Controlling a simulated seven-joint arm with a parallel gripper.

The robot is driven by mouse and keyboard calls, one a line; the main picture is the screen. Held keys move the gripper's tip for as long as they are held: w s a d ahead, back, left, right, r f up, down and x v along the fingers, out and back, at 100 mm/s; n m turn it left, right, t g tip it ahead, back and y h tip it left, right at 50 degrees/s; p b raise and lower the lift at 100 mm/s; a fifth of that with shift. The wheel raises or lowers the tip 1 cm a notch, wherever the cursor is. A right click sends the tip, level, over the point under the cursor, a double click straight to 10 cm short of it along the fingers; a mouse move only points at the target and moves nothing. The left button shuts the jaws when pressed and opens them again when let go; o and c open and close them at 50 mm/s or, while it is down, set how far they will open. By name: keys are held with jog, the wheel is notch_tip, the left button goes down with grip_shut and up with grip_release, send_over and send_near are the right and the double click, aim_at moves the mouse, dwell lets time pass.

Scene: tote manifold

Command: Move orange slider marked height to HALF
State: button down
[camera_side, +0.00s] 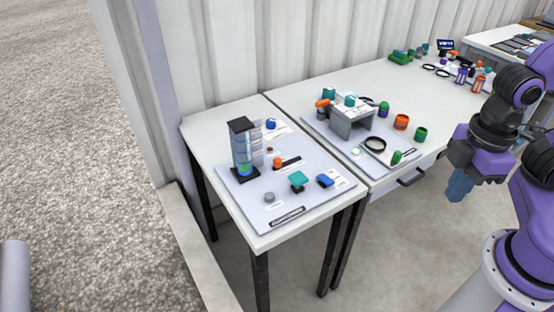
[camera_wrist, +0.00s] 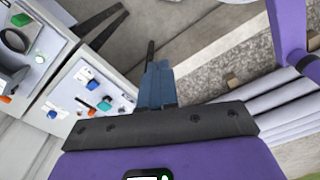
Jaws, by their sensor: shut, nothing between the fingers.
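An orange slider knob (camera_side: 277,162) sits on a dark slot on the light panel (camera_side: 250,204) of the left table, right of a clear column with dark cap and base (camera_side: 243,150). The wrist view shows an orange knob (camera_wrist: 92,112) on a panel at left. Its markings are too small to read, so I cannot tell its set position. My gripper (camera_side: 459,187), with blue fingers, is shut and empty. It hangs in the air to the right of the tables, well apart from the slider. Its fingers also show in the wrist view (camera_wrist: 158,84).
The left panel also holds a teal block (camera_side: 298,179), a blue knob (camera_side: 325,181) and a grey knob (camera_side: 269,197). The longer table carries a second panel with a grey bridge-like stand (camera_side: 351,118), a black ring (camera_side: 375,144) and several coloured knobs. A corrugated wall stands behind.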

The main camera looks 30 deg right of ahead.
jog(key=c, duration=1.5)
grip_release()
jog(key=o, duration=0.5)
jog(key=shift+w+a, duration=0.25)
jog(key=shift+w, duration=0.05)
jog(key=shift+o, duration=0.2)
jog(key=w+a+r+m, duration=0.25)
jog(key=w+a, duration=0.45)
jog(key=w, duration=0.4)
jog(key=m, duration=1)
send_over(278, 159)
notch_tip(278, 159, down, 7)
notch_tip(278, 159, down, 17)
jog(key=shift+r, duration=0.1)
